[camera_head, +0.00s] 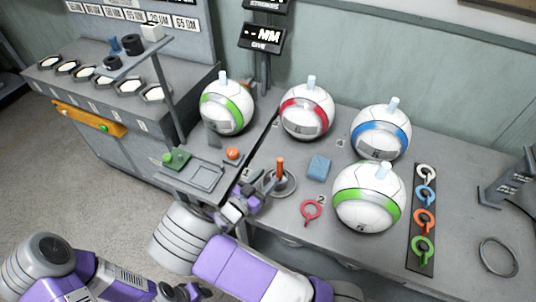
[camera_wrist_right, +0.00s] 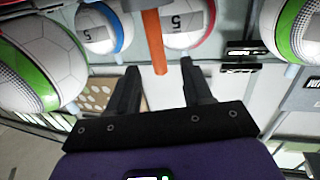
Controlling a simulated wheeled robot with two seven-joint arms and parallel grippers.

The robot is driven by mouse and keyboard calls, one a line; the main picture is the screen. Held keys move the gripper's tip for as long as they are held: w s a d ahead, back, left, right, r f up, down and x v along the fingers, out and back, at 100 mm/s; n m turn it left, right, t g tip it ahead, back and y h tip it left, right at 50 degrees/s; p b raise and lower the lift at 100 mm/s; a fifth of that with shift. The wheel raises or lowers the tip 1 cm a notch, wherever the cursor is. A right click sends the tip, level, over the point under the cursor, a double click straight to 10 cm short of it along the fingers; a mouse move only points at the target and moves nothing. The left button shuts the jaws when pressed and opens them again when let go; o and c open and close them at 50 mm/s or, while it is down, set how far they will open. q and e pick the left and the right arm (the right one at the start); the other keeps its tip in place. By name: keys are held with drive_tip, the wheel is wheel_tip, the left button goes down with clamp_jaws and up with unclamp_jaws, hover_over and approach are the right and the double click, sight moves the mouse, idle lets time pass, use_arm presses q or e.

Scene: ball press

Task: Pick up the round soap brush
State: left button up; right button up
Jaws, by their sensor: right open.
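An orange handle (camera_head: 280,168) stands upright in a round grey dish (camera_head: 283,187) on the bench; it looks like the round soap brush, though its bristle end is hidden. My right gripper (camera_head: 255,200) is at the bench's front edge, just left of the dish. In the right wrist view the orange handle (camera_wrist_right: 155,42) comes down from the top, its end near the gap between the spread fingertips of my right gripper (camera_wrist_right: 159,68). The gripper is open, and nothing is held. My left gripper is not clearly visible.
Several white balls with coloured bands, such as the green-banded ball (camera_head: 367,197), stand behind and right. A blue sponge (camera_head: 319,167) and a red ring (camera_head: 311,211) lie right of the dish. A green item (camera_head: 175,160) is on the left panel. Ring tags (camera_head: 424,218) lie farther right.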

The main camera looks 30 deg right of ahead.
sight(278, 166)
drive_tip(key=x, duration=0.2)
drive_tip(key=b+x, duration=0.1)
drive_tip(key=x, duration=0.2)
drive_tip(key=r+b+x, duration=0.1)
drive_tip(key=x, duration=0.1)
drive_tip(key=shift+s+d, duration=0.15)
drive_tip(key=shift+d, duration=0.1)
drive_tip(key=shift+c, duration=0.3)
clamp_jaws()
wheel_tip(278, 166, up, 10)
drive_tip(key=p, duration=0.4)
